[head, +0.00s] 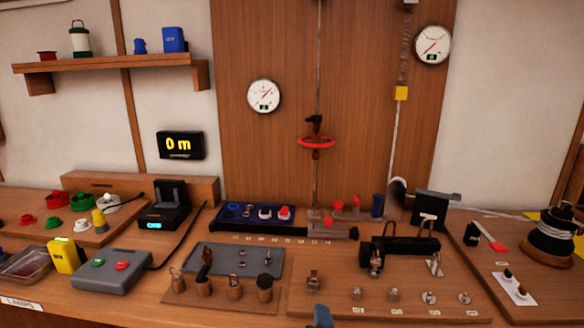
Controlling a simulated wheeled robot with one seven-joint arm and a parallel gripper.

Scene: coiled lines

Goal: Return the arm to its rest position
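I cannot make out my gripper or its fingertips in the head view. A small dark blue-grey piece (322,316) pokes up at the bottom edge, right of the middle. It is cut off by the frame, and I cannot tell whether it is part of my arm. No object is seen held.
A wooden workbench (215,312) spans the view, crowded with fittings. A red handwheel (316,142) sits on the back panel. A shelf (110,62) hangs upper left.

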